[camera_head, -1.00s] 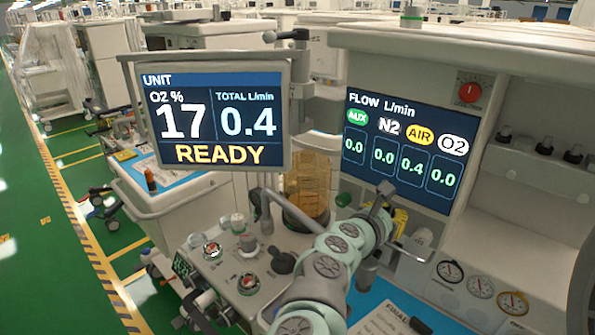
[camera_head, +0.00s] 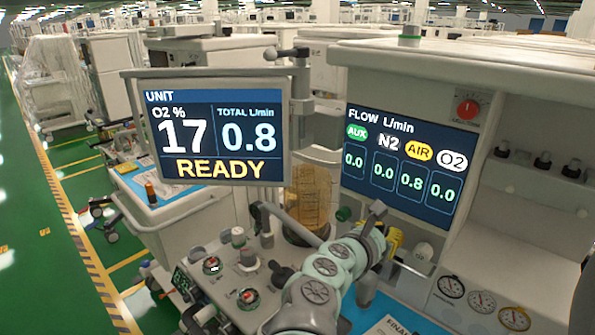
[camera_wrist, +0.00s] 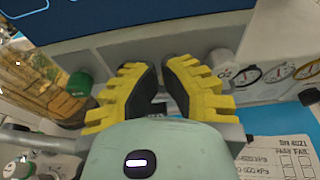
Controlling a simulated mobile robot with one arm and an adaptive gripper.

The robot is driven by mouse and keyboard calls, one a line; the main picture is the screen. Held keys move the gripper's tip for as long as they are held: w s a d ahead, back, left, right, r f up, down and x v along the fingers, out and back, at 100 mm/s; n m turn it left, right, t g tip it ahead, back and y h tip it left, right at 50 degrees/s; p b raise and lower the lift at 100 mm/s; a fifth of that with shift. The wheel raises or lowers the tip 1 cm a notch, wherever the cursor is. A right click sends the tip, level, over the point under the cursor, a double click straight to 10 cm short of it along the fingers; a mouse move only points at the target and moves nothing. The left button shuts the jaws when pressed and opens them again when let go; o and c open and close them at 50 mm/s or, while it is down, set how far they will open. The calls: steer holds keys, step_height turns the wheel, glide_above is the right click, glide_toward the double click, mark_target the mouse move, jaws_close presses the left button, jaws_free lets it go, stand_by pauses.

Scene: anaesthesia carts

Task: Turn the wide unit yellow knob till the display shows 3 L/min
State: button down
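The wide unit's flow display (camera_head: 398,160) reads AIR 0.8, in the yellow-marked column, with AUX, N2 and O2 at 0.0. My gripper (camera_head: 392,240) is at the knob row below this display. In the wrist view my gripper (camera_wrist: 161,72) has its yellow, black-padded fingers drawn close together at the panel. The yellow knob itself is hidden at the fingertips; the changing AIR value fits a grip on it. A green knob (camera_wrist: 79,82) is to the left of the fingers and a white knob (camera_wrist: 222,60) to the right.
The unit screen (camera_head: 214,137) at left reads O2 17 %, total 0.8 L/min, READY. Round gauges (camera_head: 482,301) line the lower right panel. A red knob (camera_head: 467,107) is at upper right. A glass canister (camera_head: 308,195) stands left of my arm. A paper sheet (camera_wrist: 275,157) lies on a blue mat.

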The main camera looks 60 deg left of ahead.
steer(key=shift+s+d, duration=0.25)
steer(key=shift+s, duration=0.75)
steer(key=shift+s+d, duration=0.2)
steer(key=shift+s, duration=0.8)
